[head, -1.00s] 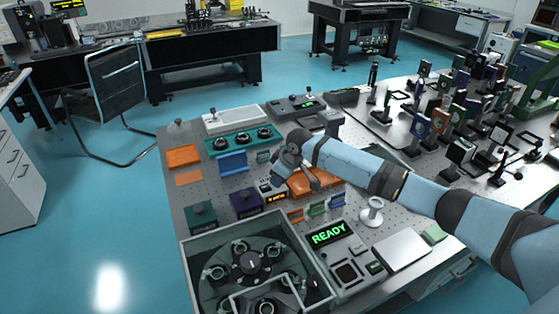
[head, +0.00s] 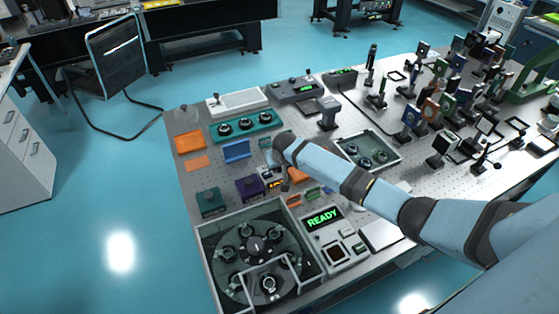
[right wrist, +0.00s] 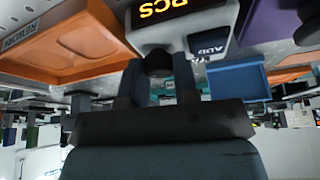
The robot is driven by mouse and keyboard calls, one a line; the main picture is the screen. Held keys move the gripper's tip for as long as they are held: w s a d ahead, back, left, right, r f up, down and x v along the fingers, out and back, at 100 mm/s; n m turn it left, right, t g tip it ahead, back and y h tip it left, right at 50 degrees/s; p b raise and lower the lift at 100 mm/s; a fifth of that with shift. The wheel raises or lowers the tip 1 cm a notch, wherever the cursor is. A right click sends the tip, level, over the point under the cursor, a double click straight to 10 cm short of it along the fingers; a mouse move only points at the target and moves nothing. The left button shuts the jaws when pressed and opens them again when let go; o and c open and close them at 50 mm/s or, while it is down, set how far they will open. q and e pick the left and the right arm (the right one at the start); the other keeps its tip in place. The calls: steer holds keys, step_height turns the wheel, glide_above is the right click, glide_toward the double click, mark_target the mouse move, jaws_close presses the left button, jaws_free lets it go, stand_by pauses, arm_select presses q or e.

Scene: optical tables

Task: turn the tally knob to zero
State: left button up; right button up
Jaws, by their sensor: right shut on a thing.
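The tally device (head: 272,173) is a small pale box with an amber display, in the middle of the table in the head view. In the right wrist view its housing (right wrist: 170,30) shows large yellow letters ending in "CS" and a dark "ADD" label (right wrist: 209,42). The dark round tally knob (right wrist: 158,64) sticks out from the housing. My right gripper (right wrist: 158,82) is shut on the knob, one finger on each side. In the head view my right wrist mostly hides the gripper and the knob. The knob's marking cannot be read. My left gripper is not in view.
An orange tray (right wrist: 65,40) lies close beside the device, and a blue holder (right wrist: 240,82) stands at its other side. A purple box (head: 248,188) stands just left of the device. A round carousel case (head: 225,290) and a READY panel (head: 322,218) are in front.

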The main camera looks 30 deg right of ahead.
steer(key=shift+m, duration=0.4)
